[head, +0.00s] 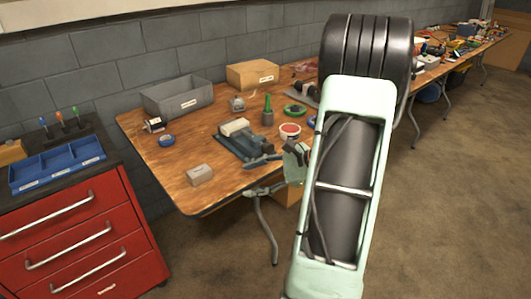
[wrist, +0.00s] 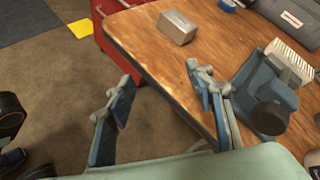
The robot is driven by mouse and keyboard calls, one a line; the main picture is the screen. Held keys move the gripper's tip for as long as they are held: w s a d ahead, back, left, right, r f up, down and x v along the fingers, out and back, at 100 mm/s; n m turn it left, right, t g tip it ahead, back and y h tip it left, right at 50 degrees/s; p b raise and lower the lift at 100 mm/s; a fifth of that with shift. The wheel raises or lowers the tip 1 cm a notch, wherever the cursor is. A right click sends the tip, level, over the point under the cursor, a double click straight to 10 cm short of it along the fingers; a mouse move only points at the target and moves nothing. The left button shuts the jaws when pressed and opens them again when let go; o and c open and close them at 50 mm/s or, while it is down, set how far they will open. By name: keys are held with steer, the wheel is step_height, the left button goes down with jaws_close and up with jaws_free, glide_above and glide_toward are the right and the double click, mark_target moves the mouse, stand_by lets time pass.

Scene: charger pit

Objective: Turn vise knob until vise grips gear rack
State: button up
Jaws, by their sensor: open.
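The blue-grey vise (head: 240,146) sits on the wooden table; the wrist view also shows it at the right (wrist: 262,85). A pale ridged block, seemingly the gear rack (head: 234,127), lies at the vise and shows in the wrist view (wrist: 290,60). A round dark part, seemingly the vise knob (wrist: 270,118), faces the near table edge. My gripper (wrist: 158,74) is open and empty, its fingers wide apart over the table edge. The right finger is left of the knob, apart from it in the picture. Whether the jaws touch the rack I cannot tell.
A small grey box (head: 200,174) lies left of the vise. Blue tape (head: 168,140), a red-topped roll (head: 289,130) and a grey bin (head: 178,97) are also on the table. A red drawer cabinet (head: 85,240) stands at the left. My arm hides part of the table.

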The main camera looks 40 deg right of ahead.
steer(key=d+m+t+h, duration=0.1)
steer(key=d+m+t, duration=0.3)
steer(key=m, duration=0.1)
steer(key=m+t+h+b, duration=0.2)
steer(key=m+t+h, duration=0.3)
steer(key=m, duration=0.3)
glide_toward(270, 150)
steer(key=w, duration=0.3)
steer(key=w+b, duration=0.1)
steer(key=w, duration=0.3)
steer(key=w+a+b, duration=0.1)
steer(key=w, duration=0.2)
steer(key=shift+w+r, duration=0.1)
steer(key=shift+w, duration=0.3)
steer(key=shift+m+h, duration=0.3)
steer(key=shift+c, duration=0.2)
steer(key=c, duration=1.2)
steer(key=shift+o, duration=0.2)
steer(key=shift+r+p, duration=0.1)
steer(key=shift+p, duration=0.4)
